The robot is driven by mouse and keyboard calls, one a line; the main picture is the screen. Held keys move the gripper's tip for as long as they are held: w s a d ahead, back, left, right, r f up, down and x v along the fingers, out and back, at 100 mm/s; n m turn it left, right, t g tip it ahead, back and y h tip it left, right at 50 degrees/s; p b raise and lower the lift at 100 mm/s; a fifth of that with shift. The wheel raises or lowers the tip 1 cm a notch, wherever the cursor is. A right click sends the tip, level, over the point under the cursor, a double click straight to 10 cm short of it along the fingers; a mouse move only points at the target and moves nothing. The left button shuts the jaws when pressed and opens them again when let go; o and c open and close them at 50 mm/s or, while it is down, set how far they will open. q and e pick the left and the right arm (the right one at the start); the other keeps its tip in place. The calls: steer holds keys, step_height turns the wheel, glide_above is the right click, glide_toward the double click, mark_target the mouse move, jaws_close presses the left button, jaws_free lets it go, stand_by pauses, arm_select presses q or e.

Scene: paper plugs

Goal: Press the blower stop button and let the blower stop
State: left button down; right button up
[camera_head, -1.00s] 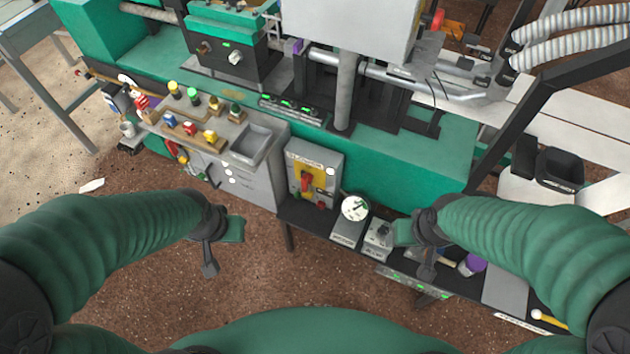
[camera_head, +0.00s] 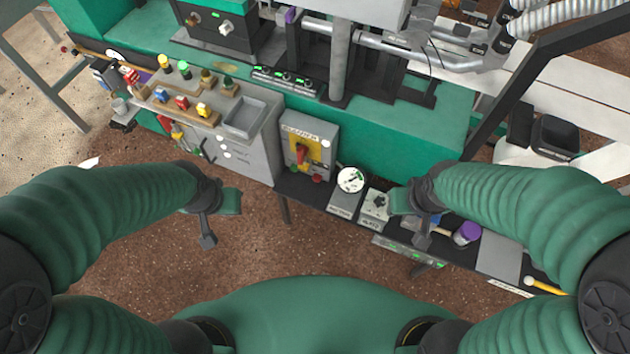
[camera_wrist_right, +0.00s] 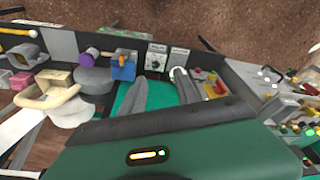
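A grey switch box (camera_head: 318,130) with a yellow plate stands at the bench front in the head view; its label is too small to read surely. It carries a red rotary handle (camera_head: 301,154) and a small red button (camera_head: 317,178) at its lower edge. The box also shows in the right wrist view (camera_wrist_right: 221,77). My left gripper (camera_head: 220,220) hangs open and empty, left of and below the box. My right gripper (camera_head: 412,219) is open and empty, to the right of the box, in front of the shelf. Neither touches the box.
A round dial gauge (camera_head: 351,180) and a small grey knob box (camera_head: 375,205) stand on the dark shelf between box and right gripper. A button console (camera_head: 244,162) is left of the box. A purple-capped container (camera_head: 467,233) lies further right. Brown floor is clear in front.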

jaws_close()
stand_by(1.4)
